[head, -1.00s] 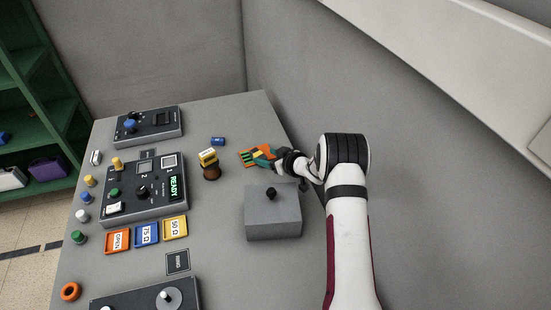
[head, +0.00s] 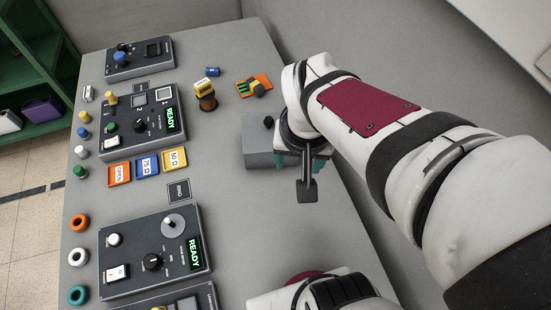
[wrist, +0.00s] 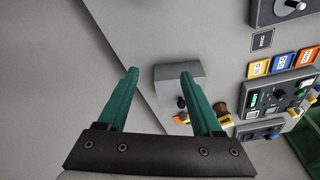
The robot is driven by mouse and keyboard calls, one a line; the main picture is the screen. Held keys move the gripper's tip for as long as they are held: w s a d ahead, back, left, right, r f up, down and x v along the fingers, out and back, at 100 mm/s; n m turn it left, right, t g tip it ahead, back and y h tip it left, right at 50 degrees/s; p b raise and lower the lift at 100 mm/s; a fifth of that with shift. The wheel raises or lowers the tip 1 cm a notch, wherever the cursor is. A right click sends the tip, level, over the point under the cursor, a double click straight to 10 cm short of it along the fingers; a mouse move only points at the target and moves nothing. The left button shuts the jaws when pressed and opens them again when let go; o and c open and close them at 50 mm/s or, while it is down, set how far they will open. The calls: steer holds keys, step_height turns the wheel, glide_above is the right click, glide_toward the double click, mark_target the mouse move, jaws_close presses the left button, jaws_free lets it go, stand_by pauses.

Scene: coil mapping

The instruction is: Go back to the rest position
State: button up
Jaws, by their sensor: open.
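My gripper (wrist: 159,72) is open and empty in the wrist view, with its two teal fingers spread apart. A grey box with a black knob (wrist: 192,78) shows beyond and between the fingers. In the head view my arm comes in from the right, and the gripper (head: 302,166) hangs over the right side of the grey box (head: 258,152). The fingers are mostly hidden there behind my wrist and a dark bracket. I cannot tell how high the gripper is above the table.
A device with a lit READY display (head: 140,122) stands left of the box; a second READY device (head: 154,253) is nearer. An orange pad (head: 244,89), a brown-and-yellow stamp-like object (head: 206,98) and a blue piece (head: 212,71) lie behind.

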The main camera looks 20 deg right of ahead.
steer(key=s+a+g+y, duration=0.2)
steer(key=s+a, duration=0.4)
steer(key=s, duration=0.5)
steer(key=shift+a+r+m+y, duration=0.15)
steer(key=shift+a+m+y, duration=0.15)
